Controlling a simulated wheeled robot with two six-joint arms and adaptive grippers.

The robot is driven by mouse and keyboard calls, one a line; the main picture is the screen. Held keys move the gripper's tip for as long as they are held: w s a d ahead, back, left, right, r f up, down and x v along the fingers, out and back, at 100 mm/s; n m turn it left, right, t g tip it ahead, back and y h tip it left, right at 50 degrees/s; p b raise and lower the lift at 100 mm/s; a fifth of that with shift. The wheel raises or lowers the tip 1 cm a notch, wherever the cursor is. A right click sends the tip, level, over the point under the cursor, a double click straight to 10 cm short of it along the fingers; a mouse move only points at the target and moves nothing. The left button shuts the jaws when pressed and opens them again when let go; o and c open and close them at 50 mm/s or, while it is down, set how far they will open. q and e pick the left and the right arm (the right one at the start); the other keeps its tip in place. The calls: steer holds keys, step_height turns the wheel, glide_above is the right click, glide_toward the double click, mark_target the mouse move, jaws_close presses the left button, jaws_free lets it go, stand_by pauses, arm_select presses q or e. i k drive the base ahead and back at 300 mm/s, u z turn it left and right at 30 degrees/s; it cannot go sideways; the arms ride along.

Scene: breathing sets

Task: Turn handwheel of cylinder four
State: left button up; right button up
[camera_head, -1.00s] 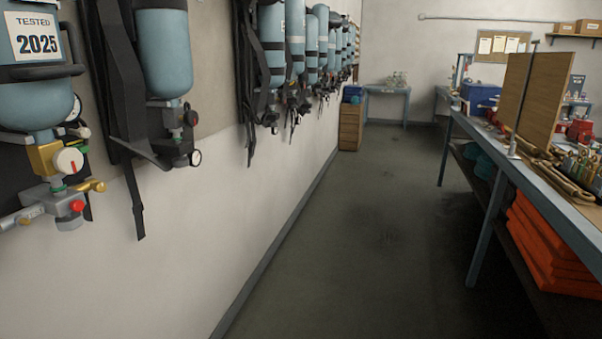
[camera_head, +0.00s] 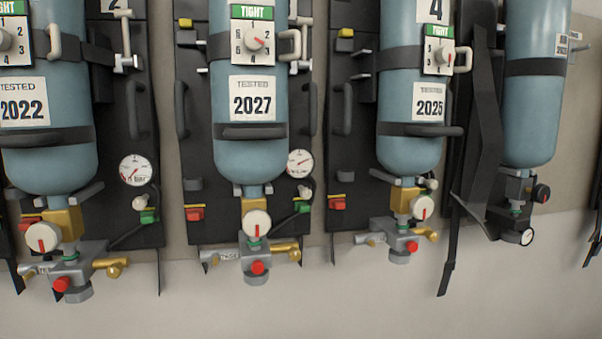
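The cylinder with a partly cut-off 4 label (camera_head: 408,85) hangs upright on the wall, right of centre. It is blue, with a TESTED 2025 tag (camera_head: 430,102) and a dial under a green TIGHT label (camera_head: 438,56). Below its neck is a brass valve block (camera_head: 402,196). A round white handwheel (camera_head: 422,208) with a red mark sits on the block's right side. Under it is a grey fitting with a red knob (camera_head: 412,247) and a brass lever (camera_head: 427,233). Neither of my grippers is in view.
To the left hang a cylinder tagged 2027 (camera_head: 250,158) and one tagged 2022 (camera_head: 50,162), each with a similar white handwheel. To the right, another blue cylinder (camera_head: 531,90) hangs beside black straps (camera_head: 480,150). The wall below is bare.

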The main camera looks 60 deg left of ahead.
mark_target(421, 206)
steer(key=z, duration=0.4)
steer(key=i, duration=0.4)
steer(key=u, duration=1.85)
